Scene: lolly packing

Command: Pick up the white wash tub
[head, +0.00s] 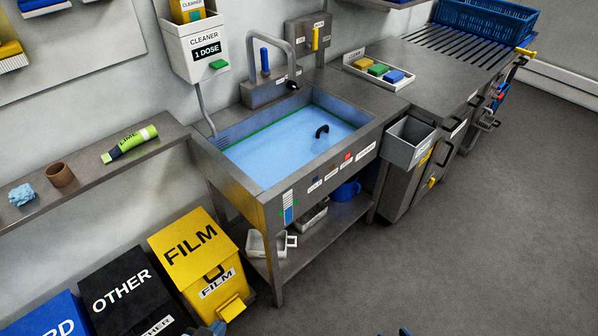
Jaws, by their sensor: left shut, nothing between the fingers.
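A white tub (257,245) with a loop handle on its right side sits on the left end of the lower shelf under the sink. The sink's front leg stands in front of it and hides part of it. My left gripper (212,329) only just shows at the bottom edge, left of centre. It is shut and empty, apart from the tub. A small dark blue part of my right gripper (394,332) shows at the bottom edge; its jaws cannot be made out.
A shallow pale tray (312,216) and a blue bucket (346,190) share the shelf (320,235). The sink (290,145) holds blue water. A yellow FILM bin (195,250) stands close left of the sink. The floor (450,270) to the right is clear.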

